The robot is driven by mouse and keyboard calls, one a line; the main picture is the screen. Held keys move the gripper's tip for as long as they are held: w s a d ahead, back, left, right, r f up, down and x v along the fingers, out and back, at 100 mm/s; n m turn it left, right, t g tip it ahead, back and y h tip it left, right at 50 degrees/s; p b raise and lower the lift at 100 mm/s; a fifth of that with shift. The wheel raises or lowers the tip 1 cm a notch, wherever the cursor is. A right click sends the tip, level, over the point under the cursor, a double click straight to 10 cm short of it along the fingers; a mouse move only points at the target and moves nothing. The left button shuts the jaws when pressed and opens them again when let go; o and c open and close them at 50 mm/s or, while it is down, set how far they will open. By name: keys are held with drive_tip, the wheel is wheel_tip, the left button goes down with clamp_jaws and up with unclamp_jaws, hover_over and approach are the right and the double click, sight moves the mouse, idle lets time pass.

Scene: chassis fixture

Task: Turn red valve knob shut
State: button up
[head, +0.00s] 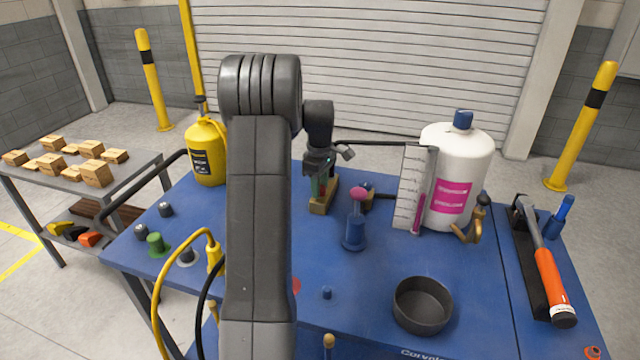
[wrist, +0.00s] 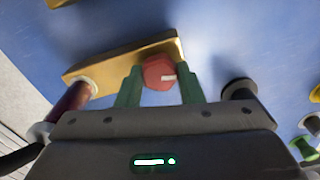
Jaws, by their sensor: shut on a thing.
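The red valve knob (wrist: 158,72) shows in the wrist view as a faceted red piece with a small pale mark on its face. It sits at a yellow-brown valve block (wrist: 105,62). My gripper (wrist: 160,78) has its green fingers on either side of the knob and is shut on it. In the head view my gripper (head: 319,184) points down at the same block (head: 322,201) on the blue table. There the knob is mostly hidden by the fingers.
A pink-topped blue post (head: 356,220) stands right of the block. A gauge panel (head: 410,185) and white bottle (head: 457,175) stand farther right. A dark bowl (head: 422,304) and a hammer (head: 550,275) are nearer. A yellow can (head: 206,150) stands left.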

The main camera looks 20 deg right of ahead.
drive_tip(key=m+p, duration=0.1)
drive_tip(key=m, duration=0.3)
drive_tip(key=shift+r+m, duration=0.15)
drive_tip(key=shift+m, duration=0.15)
drive_tip(key=m, duration=0.3)
drive_tip(key=shift+m+p, duration=0.3)
drive_tip(key=shift+m, duration=0.1)
drive_tip(key=m, duration=0.3)
drive_tip(key=shift+m+p, duration=0.3)
drive_tip(key=shift+m, duration=1.7)
drive_tip(key=shift+w, duration=0.1)
drive_tip(key=o, duration=1)
drive_tip(key=shift+c, duration=0.2)
wheel_tip(320, 180, up, 14)
drive_tip(key=shift+b, duration=0.45)
